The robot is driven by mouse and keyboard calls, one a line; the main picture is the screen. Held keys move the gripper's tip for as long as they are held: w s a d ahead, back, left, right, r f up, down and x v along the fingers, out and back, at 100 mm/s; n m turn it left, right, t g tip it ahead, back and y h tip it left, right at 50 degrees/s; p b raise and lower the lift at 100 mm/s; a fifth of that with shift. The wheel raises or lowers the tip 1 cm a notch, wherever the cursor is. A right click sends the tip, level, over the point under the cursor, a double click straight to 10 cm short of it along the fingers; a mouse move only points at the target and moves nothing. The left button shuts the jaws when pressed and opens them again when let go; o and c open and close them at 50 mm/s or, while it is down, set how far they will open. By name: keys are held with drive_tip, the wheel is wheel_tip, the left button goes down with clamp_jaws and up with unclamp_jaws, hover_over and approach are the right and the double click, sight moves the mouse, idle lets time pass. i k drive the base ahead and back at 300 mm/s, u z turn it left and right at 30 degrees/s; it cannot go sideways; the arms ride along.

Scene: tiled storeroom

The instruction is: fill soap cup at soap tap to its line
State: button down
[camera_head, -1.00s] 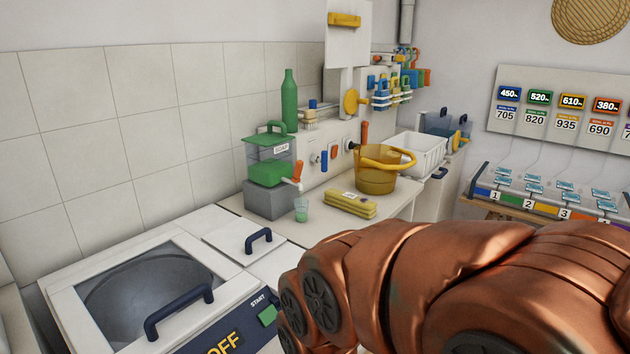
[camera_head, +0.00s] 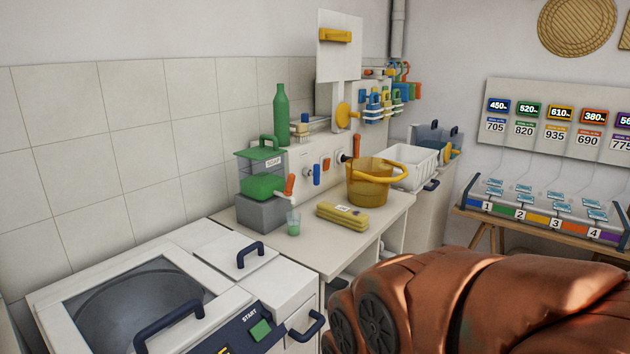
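The soap dispenser (camera_head: 262,184) is a clear tank with green liquid in its lower part and a green handle on its lid. It stands on a grey block (camera_head: 262,214) at the left end of the counter. Its tap has an orange lever (camera_head: 290,184) and a pale spout. The small clear soap cup (camera_head: 293,224) stands upright on the counter below the spout, with green in it. Its line is too small to make out. My copper arm fills the lower right, apart from the cup, and my gripper is outside the frame.
A washer (camera_head: 140,300) with dark handles stands at front left. On the counter (camera_head: 300,252) are a yellow sponge pack (camera_head: 342,216) and an amber bucket (camera_head: 370,186). A white basket (camera_head: 414,168) and a numbered rack (camera_head: 540,218) stand farther right.

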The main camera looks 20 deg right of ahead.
sight(290, 182)
drive_tip(key=u, duration=0.05)
drive_tip(key=i, duration=0.85)
drive_tip(key=u, duration=0.25)
